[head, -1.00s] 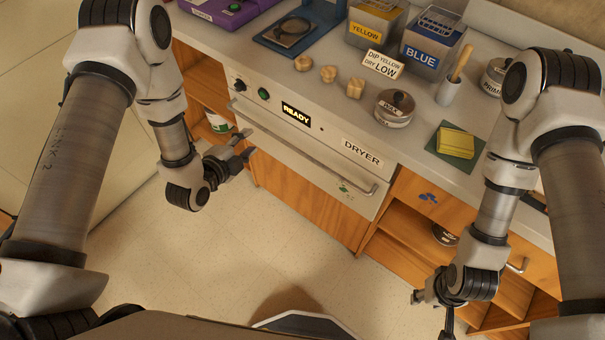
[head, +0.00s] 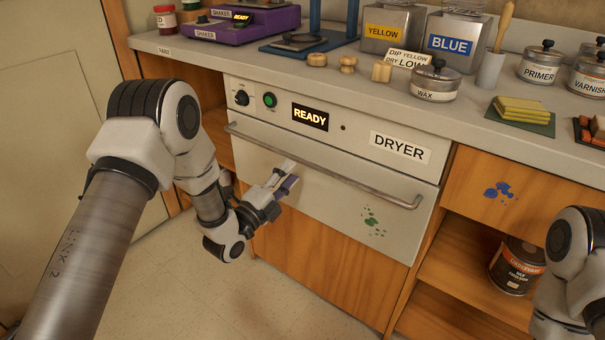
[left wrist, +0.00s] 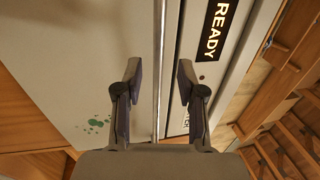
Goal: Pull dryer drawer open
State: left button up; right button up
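The dryer (head: 310,204) is a light grey front panel under the counter with a DRYER label and a lit READY display. Its drawer looks shut. A long metal handle bar (head: 340,176) runs across it. My left gripper (head: 287,176) is open and empty in front of the panel, by the left part of the bar. In the left wrist view the bar (left wrist: 160,70) runs between the two spread fingers (left wrist: 156,85); neither visibly touches it. How far the bar sits past the fingertips is unclear. My right arm shows at the lower right; its gripper is out of frame.
The counter (head: 330,87) above holds a wax tin (head: 436,83), wooden knobs (head: 347,64), yellow and blue tanks (head: 453,40) and a sponge stack (head: 523,110). Open wooden shelves (head: 450,262) with a can (head: 516,268) are right of the dryer. The floor in front is clear.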

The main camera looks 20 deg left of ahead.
aim_at(301, 160)
pick_arm(q)
jog(key=b+x, duration=0.1)
jog(key=x, duration=0.4)
jog(key=shift+w+d, duration=0.1)
jog(key=shift+w, duration=0.25)
jog(key=shift+c, duration=0.2)
grip_shut()
jog(key=shift+s, duration=0.1)
